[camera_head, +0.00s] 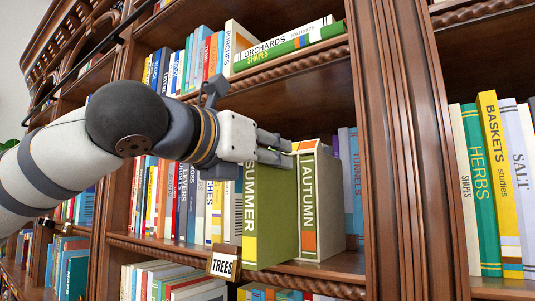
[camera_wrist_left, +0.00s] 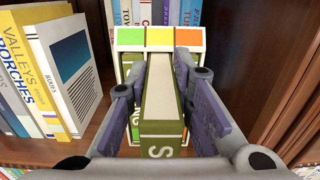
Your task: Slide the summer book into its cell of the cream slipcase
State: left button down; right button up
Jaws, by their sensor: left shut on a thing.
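The green summer book (camera_head: 262,215) stands upright with its SUMMER spine toward me and sticks out in front of the cream slipcase (camera_head: 333,200). My left gripper (camera_head: 272,148) is shut on the book's upper part, one finger on each side, as the left wrist view (camera_wrist_left: 165,85) shows. In that view the slipcase (camera_wrist_left: 160,48) has green, yellow and orange patches on top, and the book's far end meets its front. I cannot tell how far the book is inside. The autumn book (camera_head: 308,205) sits in the slipcase to the right. Another green book (camera_wrist_left: 134,118) shows left of the held one.
A wooden upright (camera_head: 400,150) closes the bay on the right.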

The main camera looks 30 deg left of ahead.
pick_arm(q)
jog(key=shift+w+d, duration=0.1)
jog(key=shift+w, duration=1.6)
jog(key=c, duration=1.3)
grip_release()
jog(key=shift+c, duration=0.2)
jog(key=shift+f, duration=0.1)
